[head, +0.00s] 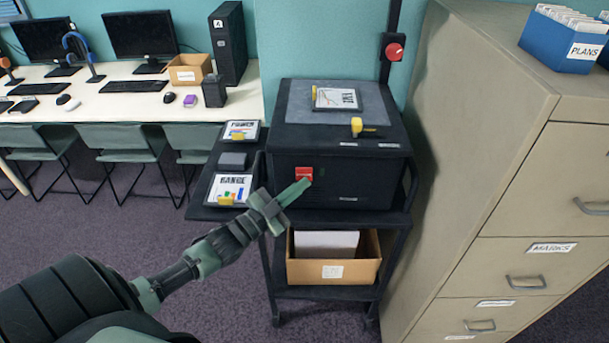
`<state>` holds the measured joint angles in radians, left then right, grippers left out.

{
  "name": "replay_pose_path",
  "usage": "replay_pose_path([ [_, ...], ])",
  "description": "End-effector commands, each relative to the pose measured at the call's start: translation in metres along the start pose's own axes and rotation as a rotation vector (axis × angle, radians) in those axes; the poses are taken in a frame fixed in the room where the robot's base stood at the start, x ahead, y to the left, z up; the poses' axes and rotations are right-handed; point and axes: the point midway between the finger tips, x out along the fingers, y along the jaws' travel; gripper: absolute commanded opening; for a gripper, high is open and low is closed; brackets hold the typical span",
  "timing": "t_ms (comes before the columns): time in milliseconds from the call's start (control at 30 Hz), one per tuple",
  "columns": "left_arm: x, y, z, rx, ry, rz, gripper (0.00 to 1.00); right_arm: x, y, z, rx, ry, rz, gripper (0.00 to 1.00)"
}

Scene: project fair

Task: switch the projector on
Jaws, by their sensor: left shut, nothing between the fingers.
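The projector (342,168) looks like a dark box with a grey top, standing on a black cart. A red switch (304,173) is on its front face, at the left. My left gripper (306,182) is shut and empty, its fingertips at the lower right edge of the red switch. I cannot tell whether the tips touch it. A dark green mark (321,172) sits just right of the switch. My right gripper is not in view.
A side shelf (200,212) left of the cart holds labelled cards. A box of paper (333,270) is on the cart's lower shelf. A beige filing cabinet (480,150) stands close on the right. A desk with monitors (140,36) is behind left.

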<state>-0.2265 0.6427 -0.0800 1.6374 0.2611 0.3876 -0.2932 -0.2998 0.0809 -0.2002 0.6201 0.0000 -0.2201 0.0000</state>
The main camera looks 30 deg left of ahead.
Motion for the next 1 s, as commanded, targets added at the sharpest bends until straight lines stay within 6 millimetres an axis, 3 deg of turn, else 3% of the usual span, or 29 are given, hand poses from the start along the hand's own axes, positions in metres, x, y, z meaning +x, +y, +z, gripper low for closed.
replay_pose_path([
  [1000,0.0064,-0.0047,0.0044,0.0,0.0,0.0,0.0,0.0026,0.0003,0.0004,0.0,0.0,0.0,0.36],
])
